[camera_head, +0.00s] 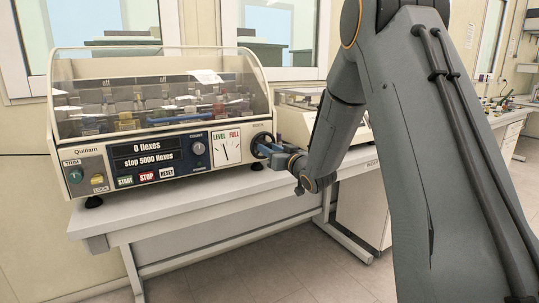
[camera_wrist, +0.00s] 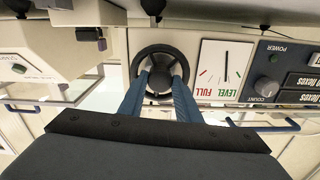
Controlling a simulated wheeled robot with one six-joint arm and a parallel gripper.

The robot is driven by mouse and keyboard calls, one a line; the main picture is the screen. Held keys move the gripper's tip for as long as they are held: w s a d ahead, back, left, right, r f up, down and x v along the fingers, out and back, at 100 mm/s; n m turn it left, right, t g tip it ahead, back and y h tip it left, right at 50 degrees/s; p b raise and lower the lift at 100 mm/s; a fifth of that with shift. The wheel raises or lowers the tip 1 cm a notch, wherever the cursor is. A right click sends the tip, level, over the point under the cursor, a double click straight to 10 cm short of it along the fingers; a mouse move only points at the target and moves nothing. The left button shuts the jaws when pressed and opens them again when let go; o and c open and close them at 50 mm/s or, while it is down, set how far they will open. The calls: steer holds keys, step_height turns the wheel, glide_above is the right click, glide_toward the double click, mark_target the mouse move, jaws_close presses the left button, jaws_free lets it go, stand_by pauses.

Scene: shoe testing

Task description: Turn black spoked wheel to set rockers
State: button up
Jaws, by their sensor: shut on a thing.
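The black spoked wheel (camera_wrist: 160,82) is on the front panel of the flex tester, right of the LEVEL/FULL gauge (camera_head: 225,147). In the head view the wheel (camera_head: 262,138) is partly hidden by my gripper (camera_head: 266,149). In the wrist view, which is upside down, the two blue fingers of my gripper (camera_wrist: 161,68) reach onto the wheel and are shut on it. The gauge (camera_wrist: 224,68) has a dark needle standing close to vertical. The rockers under the clear hood (camera_head: 160,95) are small, and their tilt is hard to tell.
The tester (camera_head: 75,155) stands on a white bench (camera_head: 190,212). Its display reads 0 flexes, stop 5000 flexes. A pale machine (camera_head: 298,115) stands close on the right, partly behind my arm. The floor in front is clear.

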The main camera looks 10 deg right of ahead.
steer(key=n+b, duration=2)
steer(key=n, duration=0.2)
stand_by(0.5)
steer(key=o, duration=1.1)
steer(key=shift+c, duration=0.2)
steer(key=shift+s, duration=0.1)
steer(key=v, duration=0.7)
steer(key=shift+s, duration=0.3)
